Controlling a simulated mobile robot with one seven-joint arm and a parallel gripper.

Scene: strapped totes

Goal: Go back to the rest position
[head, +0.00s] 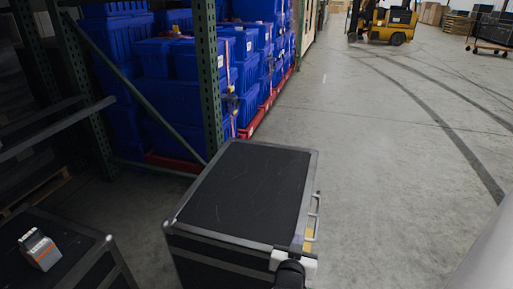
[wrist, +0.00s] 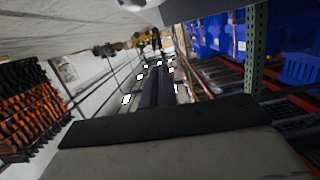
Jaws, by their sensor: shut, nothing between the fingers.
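My gripper (head: 291,268) shows as a white and black piece at the bottom edge of the head view, in front of the near edge of a black case. In the wrist view its dark edge and grey body (wrist: 170,135) fill the bottom. It is shut with nothing held. Blue strapped totes (head: 172,60) stand stacked on the rack at the upper left, well apart from my gripper. They also show at the upper right of the wrist view (wrist: 210,35).
The black case (head: 245,195) has metal edges and a side handle. A second case (head: 85,265) at lower left carries a small grey and orange device (head: 39,248). A green rack post (head: 208,80) stands behind. Open floor (head: 385,170) lies right; a yellow forklift (head: 384,22) is far back.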

